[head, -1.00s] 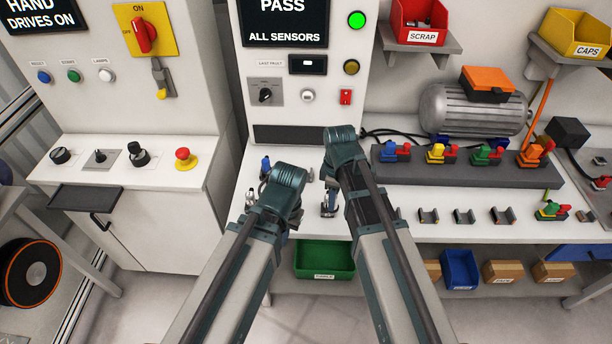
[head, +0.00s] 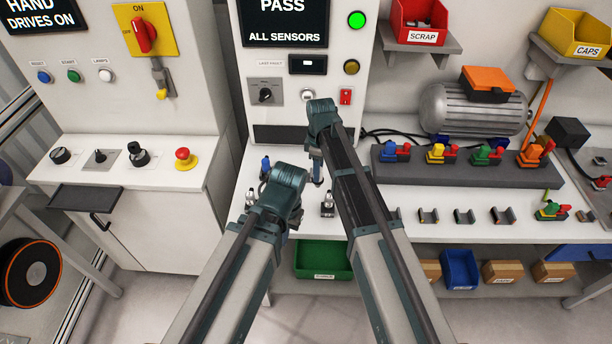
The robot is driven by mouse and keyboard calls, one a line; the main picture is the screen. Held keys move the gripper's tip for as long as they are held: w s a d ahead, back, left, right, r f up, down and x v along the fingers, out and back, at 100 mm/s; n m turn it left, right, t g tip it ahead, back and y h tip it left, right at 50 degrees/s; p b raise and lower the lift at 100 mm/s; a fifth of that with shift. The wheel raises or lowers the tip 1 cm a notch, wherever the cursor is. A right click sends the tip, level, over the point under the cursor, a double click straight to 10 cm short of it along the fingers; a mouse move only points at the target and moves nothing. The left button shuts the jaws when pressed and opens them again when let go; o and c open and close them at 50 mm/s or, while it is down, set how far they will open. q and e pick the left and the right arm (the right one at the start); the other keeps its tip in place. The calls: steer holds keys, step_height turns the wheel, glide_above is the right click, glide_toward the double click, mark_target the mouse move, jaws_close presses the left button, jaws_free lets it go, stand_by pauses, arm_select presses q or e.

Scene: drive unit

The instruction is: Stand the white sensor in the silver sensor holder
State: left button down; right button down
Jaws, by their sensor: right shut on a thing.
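My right gripper (head: 317,168) points down above the white bench and is shut on a small piece, which I take to be the white sensor; it is too small and covered to see clearly. A small silver piece with a dark part (head: 328,204), perhaps the silver sensor holder, stands on the bench just below and right of that gripper, apart from it. My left gripper (head: 282,190) is lower and to the left; its fingers are mostly hidden by its own wrist, so its opening does not show.
A blue-topped piece (head: 265,166) and a silver piece (head: 250,197) stand near my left wrist. A grey rack (head: 465,172) of coloured connectors and several small clips lie to the right. A green bin (head: 323,262) sits below the bench. The tester cabinet (head: 300,110) stands behind.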

steer(key=w+a, duration=0.4)
steer(key=w, duration=0.6)
steer(key=shift+w, duration=0.25)
steer(key=n, duration=0.2)
steer(key=shift+n, duration=0.4)
steer(key=shift+f+b, duration=0.35)
steer(key=shift+b, duration=0.05)
steer(key=shift+f, duration=0.1)
steer(key=shift+f+b, duration=1.25)
steer(key=shift+b, duration=0.1)
